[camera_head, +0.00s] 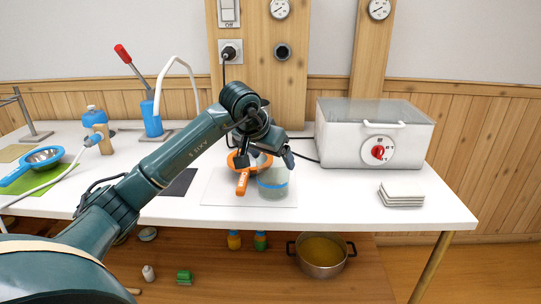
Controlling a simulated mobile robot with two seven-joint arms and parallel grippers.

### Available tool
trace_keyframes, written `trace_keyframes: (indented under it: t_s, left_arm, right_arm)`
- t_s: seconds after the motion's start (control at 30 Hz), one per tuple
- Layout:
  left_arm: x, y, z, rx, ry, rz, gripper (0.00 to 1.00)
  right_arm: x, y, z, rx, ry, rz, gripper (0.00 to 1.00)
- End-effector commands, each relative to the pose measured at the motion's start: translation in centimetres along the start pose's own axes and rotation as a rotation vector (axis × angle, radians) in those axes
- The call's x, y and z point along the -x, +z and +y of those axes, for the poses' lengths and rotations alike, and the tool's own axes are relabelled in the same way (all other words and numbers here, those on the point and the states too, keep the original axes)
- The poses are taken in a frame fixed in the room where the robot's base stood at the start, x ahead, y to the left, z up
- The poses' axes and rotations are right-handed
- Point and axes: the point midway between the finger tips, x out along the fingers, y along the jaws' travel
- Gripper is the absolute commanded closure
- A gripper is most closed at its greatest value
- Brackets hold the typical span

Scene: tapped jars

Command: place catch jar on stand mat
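A clear greenish jar with a blue band (273,186), which looks like the catch jar, stands upright on a white mat (222,190) at the middle of the table. An orange-handled strainer (243,180) is beside it on the left, partly hidden by my gripper. My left gripper (264,160) is over the jar and strainer, its fingers spread apart; whether they touch the jar is unclear. A dark mat (180,183) lies bare to the left, partly behind my arm. I cannot tell which mat is the stand mat. My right gripper is out of view.
A white box with a red knob (400,146) stands at the right, with stacked white tiles (401,193) before it. A blue pump with a red handle (151,119) and a blue strainer (42,158) are at the left. A pot (321,268) is on the lower shelf.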

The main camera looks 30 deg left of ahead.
Motion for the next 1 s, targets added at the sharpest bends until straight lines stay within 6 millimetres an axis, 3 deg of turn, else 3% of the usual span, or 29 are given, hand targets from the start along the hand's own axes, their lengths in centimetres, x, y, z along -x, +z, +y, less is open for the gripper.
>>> trace_keyframes:
  t_s: [0.2, 0.53, 1.0]
  left_arm:
    - [0.0, 0.0, 0.0, 0.0, 0.0, -0.001, 0.0]
    - [0.7, -0.3, -0.1, 0.0, -0.001, 0.001, 0.0]
    - [9.9, -0.3, -0.1, 0.0, -0.003, 0.003, 0.0]
  right_arm:
    - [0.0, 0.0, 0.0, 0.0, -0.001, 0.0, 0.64]
    - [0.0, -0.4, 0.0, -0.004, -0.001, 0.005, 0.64]
    - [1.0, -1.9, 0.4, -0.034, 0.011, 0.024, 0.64]
